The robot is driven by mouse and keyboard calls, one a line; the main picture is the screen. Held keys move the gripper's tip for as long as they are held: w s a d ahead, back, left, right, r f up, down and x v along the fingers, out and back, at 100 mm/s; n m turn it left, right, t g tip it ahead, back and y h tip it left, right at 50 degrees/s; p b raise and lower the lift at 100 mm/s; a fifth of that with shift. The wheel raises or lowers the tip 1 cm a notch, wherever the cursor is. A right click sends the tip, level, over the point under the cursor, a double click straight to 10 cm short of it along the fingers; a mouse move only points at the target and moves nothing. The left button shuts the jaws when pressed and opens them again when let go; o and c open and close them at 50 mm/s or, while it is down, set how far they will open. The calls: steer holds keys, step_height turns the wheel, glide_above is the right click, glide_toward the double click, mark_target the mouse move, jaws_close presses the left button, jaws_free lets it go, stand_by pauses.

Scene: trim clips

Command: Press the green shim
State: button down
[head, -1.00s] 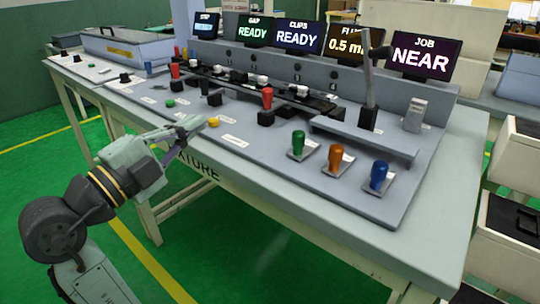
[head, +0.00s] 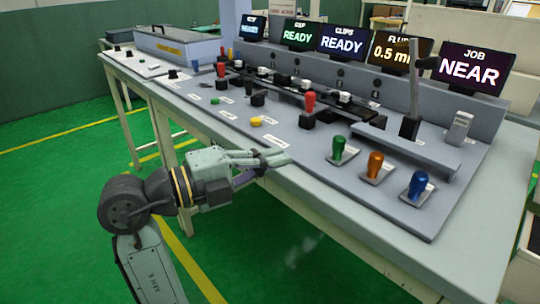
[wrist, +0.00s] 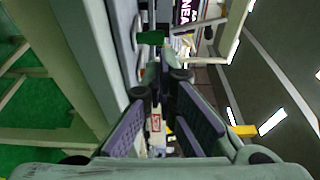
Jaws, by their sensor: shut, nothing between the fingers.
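The green shim (head: 339,148) appears to be the green knob-shaped piece standing upright on a small grey plate at the front of the sloped console. A green shape, likely the same piece, shows ahead of the fingers in the wrist view (wrist: 150,38). My gripper (head: 286,158) is shut and empty, held level at the console's front edge, left of the green shim and apart from it. In the wrist view my gripper (wrist: 163,75) has its fingertips together, pointing toward the green shape.
An orange knob (head: 375,165) and a blue knob (head: 418,185) stand right of the green one. A grey raised ledge (head: 408,148) with an upright post lies behind them. A yellow button (head: 256,121) is to the left. Screens read READY, READY, 0.5 and NEAR.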

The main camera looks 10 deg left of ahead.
mark_target(338, 137)
steer(key=p+x, duration=0.3)
steer(key=x, duration=0.7)
steer(key=shift+d, duration=0.15)
steer(key=shift+w, duration=0.1)
steer(key=shift+w+d+f+b, duration=0.15)
steer(key=shift+b, duration=0.35)
steer(key=w+d+b, duration=0.2)
steer(key=b, duration=0.1)
steer(key=shift+w+f, duration=0.15)
steer(key=shift+w, duration=0.25)
steer(key=shift+w+d+r+b, duration=0.25)
steer(key=shift+w+d+b, duration=0.05)
steer(key=shift+w+b, duration=0.15)
steer(key=shift+r, duration=0.1)
